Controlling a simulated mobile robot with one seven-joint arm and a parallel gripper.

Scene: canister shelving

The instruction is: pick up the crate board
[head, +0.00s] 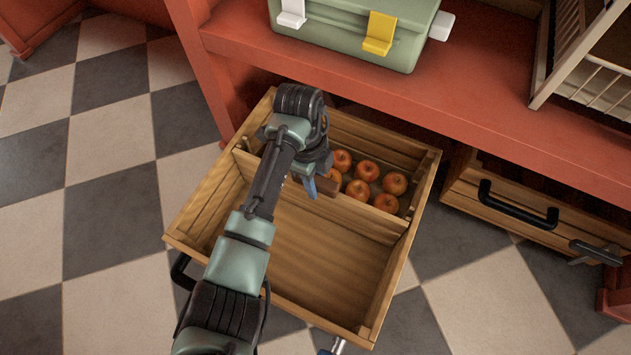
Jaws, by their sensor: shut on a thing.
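A wooden crate (385,300) stands open below the red shelf. The crate board (368,217) stands upright across the crate as a divider between its front and back parts. My gripper (318,187) points down over this spot and is shut on the board at the brown block. One blue-grey finger shows in front; the other finger and most of the grasp are hidden by my wrist.
Several orange-red fruits (367,170) lie in the crate's back part; its front part looks empty. A green case (350,30) and a wooden rack (590,55) stand on the red shelf (480,90) above. A drawer with a black handle (517,206) is at right. Checkered floor is clear at left.

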